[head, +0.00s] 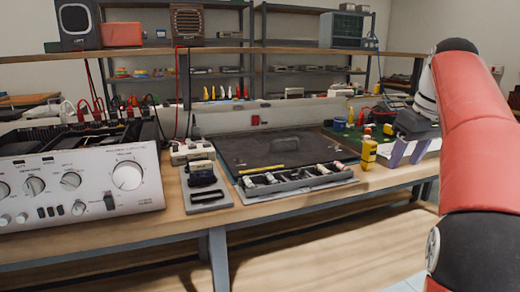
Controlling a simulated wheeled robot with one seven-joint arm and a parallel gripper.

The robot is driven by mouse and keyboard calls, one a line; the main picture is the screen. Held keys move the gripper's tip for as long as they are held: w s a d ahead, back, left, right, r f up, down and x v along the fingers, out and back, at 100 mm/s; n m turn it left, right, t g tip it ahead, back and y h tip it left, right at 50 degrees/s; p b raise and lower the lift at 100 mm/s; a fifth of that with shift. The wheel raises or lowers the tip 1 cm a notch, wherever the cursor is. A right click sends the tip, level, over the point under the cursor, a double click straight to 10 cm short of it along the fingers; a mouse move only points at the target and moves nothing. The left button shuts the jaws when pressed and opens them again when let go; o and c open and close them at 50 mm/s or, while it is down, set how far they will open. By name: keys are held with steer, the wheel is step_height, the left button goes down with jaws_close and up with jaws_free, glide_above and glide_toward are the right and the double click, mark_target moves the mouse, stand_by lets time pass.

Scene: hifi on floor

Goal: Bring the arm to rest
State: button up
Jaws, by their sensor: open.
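My red and black arm (482,125) rises along the right side of the head view. It bends at a dark joint near the top right and comes down over the right end of the workbench. I cannot tell how far the fingertips are above the bench top.
A yellow device (368,153) stands just left of my gripper. A green board (345,137) with small parts lies behind. A dark mat (257,149), a grey tray (300,180) and a silver amplifier (80,185) occupy the workbench (300,212). Shelves stand behind.

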steer(key=s+a+f+m+t, duration=0.1)
steer(key=s+a+f, duration=0.3)
steer(key=s+a, duration=0.2)
steer(key=s+a+f+m, duration=0.1)
steer(key=s+a+f, duration=0.35)
steer(key=s, duration=0.25)
steer(key=s+a+f+m+t+h, duration=0.1)
steer(key=s+a+f, duration=0.4)
steer(key=s+f, duration=0.6)
step_height(320, 180, down, 3)
steer(key=shift+s+a+r+m+t, duration=0.1)
steer(key=shift+s+a+m+t, duration=0.1)
steer(key=shift+m+t, duration=0.1)
